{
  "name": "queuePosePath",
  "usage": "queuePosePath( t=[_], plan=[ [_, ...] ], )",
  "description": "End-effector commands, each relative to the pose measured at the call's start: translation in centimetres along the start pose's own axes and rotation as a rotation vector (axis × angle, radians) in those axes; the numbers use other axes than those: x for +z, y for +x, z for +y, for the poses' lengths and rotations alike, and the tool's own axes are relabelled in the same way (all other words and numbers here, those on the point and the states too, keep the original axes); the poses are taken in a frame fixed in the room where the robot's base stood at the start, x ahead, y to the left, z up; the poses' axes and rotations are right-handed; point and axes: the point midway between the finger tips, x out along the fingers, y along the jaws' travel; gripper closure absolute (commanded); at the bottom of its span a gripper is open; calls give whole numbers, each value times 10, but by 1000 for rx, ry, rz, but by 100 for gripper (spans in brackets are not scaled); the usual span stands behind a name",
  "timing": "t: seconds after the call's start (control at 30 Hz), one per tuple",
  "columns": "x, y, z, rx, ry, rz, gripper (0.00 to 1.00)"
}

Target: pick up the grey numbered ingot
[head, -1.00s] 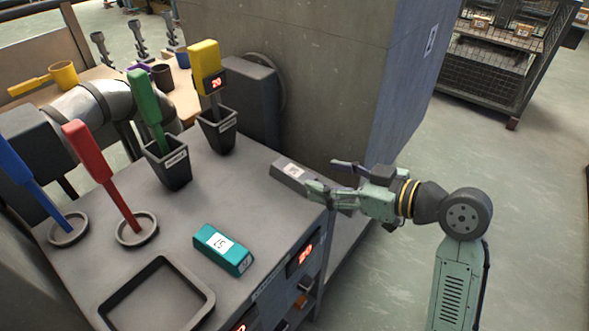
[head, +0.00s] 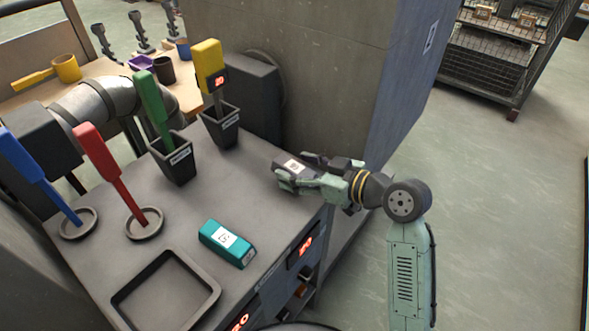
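The grey ingot (head: 293,166) with a white label lies at the right back edge of the grey bench top (head: 200,208). Its number is too small to read. My pale green gripper (head: 291,165) reaches in from the right, with one finger on the near side of the ingot and one on the far side. The fingers look spread. Contact with the ingot cannot be made out, and they hide part of its body. The ingot appears to rest on the bench.
A teal labelled ingot (head: 228,243) lies nearer on the bench, beside an empty dark tray (head: 165,292). Red (head: 98,150) and blue (head: 22,155) handled tools stand in round dishes. Green (head: 152,108) and yellow (head: 208,65) ones stand in dark cups. A concrete pillar (head: 340,80) rises behind.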

Motion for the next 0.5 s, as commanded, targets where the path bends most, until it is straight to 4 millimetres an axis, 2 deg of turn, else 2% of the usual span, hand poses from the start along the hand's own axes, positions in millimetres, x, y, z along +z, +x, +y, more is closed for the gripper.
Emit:
queuePosePath(
  t=[0.07,0.5],
  plan=[
    [0,0,0,0,0,0,47],
    [0,0,0,0,0,-1,76]
  ],
)
